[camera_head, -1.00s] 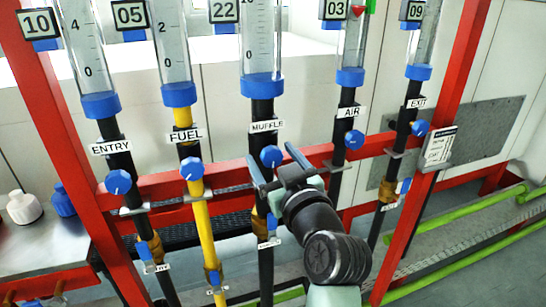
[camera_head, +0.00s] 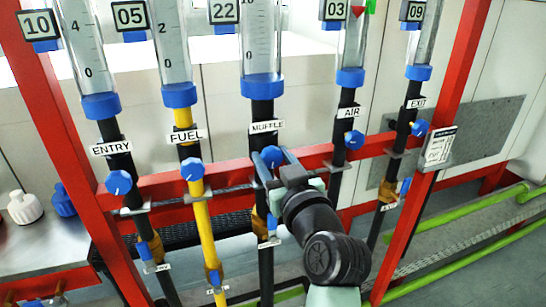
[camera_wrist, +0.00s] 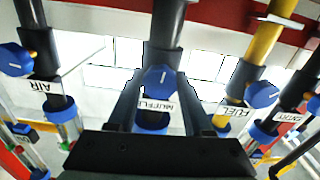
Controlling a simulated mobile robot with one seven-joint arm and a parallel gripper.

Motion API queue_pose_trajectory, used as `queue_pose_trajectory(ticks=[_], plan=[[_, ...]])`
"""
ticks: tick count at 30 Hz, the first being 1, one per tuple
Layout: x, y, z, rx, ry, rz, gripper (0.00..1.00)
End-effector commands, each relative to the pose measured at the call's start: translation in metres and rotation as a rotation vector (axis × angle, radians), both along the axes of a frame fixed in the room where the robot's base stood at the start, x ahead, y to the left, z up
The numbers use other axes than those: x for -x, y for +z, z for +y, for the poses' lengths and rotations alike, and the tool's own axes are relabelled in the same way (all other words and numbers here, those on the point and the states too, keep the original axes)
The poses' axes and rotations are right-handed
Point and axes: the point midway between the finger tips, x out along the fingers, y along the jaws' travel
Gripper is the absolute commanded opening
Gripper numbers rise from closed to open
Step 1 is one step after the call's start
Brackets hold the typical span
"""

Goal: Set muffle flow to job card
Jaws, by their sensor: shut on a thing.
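The muffle flow tube (camera_head: 261,45) stands in the middle of the rack, with a "22" display (camera_head: 223,10) beside its top. Its label reads MUFFLE (camera_head: 267,127). The blue muffle knob (camera_head: 271,156) is below the label on the black pipe, and it shows in the wrist view (camera_wrist: 158,80) between my fingers. My gripper (camera_head: 272,160) is shut on this knob, one finger on each side. The job card (camera_head: 438,147) hangs on the right red post; its small print is too small to read.
Neighbouring knobs are entry (camera_head: 118,182), fuel (camera_head: 192,169), air (camera_head: 354,140) and exit (camera_head: 419,128). A red crossbar (camera_head: 230,175) runs behind the pipes. White and blue bottles (camera_head: 24,207) stand on a bench at left. Green pipes (camera_head: 470,240) run low at right.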

Motion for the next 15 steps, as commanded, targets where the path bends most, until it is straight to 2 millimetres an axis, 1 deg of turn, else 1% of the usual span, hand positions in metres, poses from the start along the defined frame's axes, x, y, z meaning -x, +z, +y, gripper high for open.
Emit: queue_pose_trajectory(ticks=[15], plan=[[0.0001, 0.0008, 0.0002, -0.389, 0.000, 0.129, 0.00]])
